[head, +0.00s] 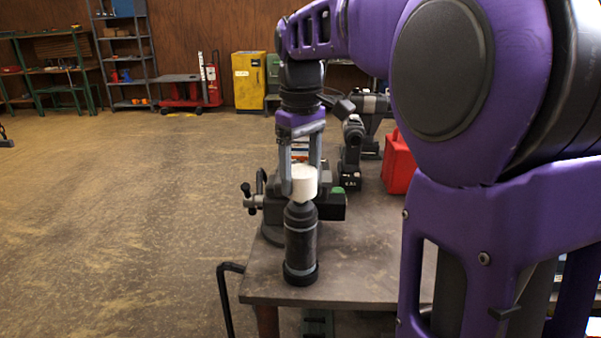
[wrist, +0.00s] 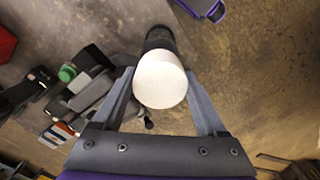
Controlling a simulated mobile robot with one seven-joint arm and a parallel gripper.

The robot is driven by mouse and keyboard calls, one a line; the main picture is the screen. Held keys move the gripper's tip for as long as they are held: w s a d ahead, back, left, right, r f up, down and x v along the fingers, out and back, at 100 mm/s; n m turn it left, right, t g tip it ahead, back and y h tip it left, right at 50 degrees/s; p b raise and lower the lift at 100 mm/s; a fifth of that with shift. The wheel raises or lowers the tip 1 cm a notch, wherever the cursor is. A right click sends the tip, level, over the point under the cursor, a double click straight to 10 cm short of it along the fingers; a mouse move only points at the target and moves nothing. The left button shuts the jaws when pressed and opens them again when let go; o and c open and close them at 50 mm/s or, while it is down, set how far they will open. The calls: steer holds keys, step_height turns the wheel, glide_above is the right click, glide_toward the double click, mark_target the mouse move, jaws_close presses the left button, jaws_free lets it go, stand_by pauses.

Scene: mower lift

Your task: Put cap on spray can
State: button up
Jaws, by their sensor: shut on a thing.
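The spray can (head: 300,240) is dark and stands upright near the front left corner of the workbench. The white cap (head: 304,183) is between the fingers of my gripper (head: 303,182), at the top of the can. In the wrist view my gripper (wrist: 162,88) is shut on the white cap (wrist: 160,82), and part of the dark can (wrist: 159,38) shows beyond it. I cannot tell whether the cap is seated on the can or just above it, since the cap hides the can's nozzle.
The workbench (head: 350,275) holds a vise (head: 335,205) just behind the can, a dark power tool (head: 352,150) and a red container (head: 398,163) farther right. A black handle (head: 225,290) sticks out by the bench's left edge. The floor to the left is open.

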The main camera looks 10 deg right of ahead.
mark_target(301, 193)
steer(key=shift+f+b, duration=0.95)
steer(key=shift+f, duration=0.5)
steer(key=shift+r+p, duration=0.1)
steer(key=shift+p, duration=0.4)
steer(key=shift+f+b, duration=0.35)
steer(key=shift+f, duration=0.3)
stand_by(0.3)
steer(key=o, duration=1)
steer(key=shift+o, duration=0.2)
